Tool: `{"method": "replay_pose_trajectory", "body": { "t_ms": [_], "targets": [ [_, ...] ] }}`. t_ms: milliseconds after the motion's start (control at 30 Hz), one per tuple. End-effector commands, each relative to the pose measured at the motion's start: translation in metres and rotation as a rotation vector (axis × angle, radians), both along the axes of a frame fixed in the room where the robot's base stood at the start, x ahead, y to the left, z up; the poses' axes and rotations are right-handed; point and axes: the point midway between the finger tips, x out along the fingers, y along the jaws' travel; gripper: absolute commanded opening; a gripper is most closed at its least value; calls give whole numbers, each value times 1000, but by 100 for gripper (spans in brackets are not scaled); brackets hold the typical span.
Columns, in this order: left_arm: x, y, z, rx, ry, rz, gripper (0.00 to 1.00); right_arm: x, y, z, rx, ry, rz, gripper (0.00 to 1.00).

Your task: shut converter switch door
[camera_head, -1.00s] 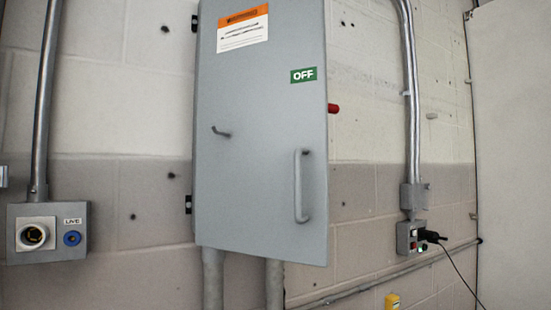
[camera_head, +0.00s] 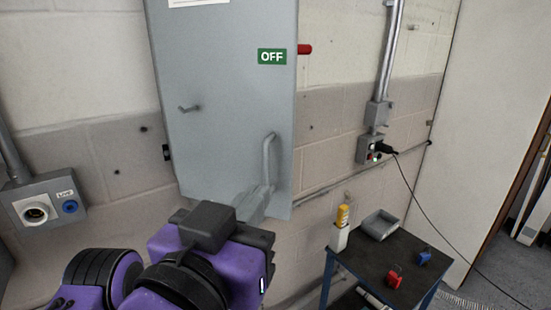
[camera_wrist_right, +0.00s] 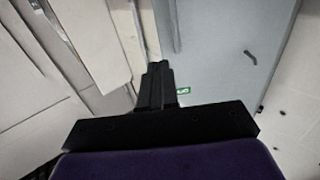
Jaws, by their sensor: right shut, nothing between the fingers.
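The grey converter switch door (camera_head: 225,100) fills the upper middle of the head view, with a green OFF label (camera_head: 272,57), a vertical bar handle (camera_head: 268,158) at lower right and a small hooked lever (camera_head: 189,108). A red knob (camera_head: 305,49) sticks out at its right edge. I cannot tell whether the door is fully closed. My right gripper (camera_head: 258,200) is shut and empty, in front of the door's lower right, by the handle's lower end; contact is unclear. In the right wrist view its dark fingers (camera_wrist_right: 155,85) point towards the door's edge beside the door face (camera_wrist_right: 215,50). My left gripper is not in view.
A dark-topped table (camera_head: 385,262) stands at lower right with a grey tray (camera_head: 380,225), a yellow-topped item (camera_head: 342,216), a red item (camera_head: 394,276) and a blue item (camera_head: 424,257). A wall socket box (camera_head: 44,202) is at left. A cable hangs from the right outlet (camera_head: 370,149).

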Motion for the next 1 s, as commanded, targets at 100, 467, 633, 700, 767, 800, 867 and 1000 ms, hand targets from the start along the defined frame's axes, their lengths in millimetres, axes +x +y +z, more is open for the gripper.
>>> {"method": "replay_pose_trajectory", "body": {
  "t_ms": [100, 467, 633, 700, 767, 800, 867, 1000],
  "targets": [
    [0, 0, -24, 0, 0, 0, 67, 25, -9, -9, 6, 1, -2, 0],
    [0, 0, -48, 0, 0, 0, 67, 95, -32, -6, 4, 1, -1, 0],
    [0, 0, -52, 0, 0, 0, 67, 109, -36, -3, 1, 0, 1, 0],
    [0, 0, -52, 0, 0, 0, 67, 111, -36, -2, 1, 0, 1, 0],
    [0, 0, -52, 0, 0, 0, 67, 112, -37, -2, 1, -1, 1, 0],
    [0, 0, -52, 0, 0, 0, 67, 112, -36, -1, 1, -1, 2, 0],
    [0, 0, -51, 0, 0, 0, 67, 112, -36, -1, 1, -1, 2, 0],
    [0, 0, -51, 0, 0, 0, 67, 112, -36, -1, 1, -1, 2, 0]
  ]
}}
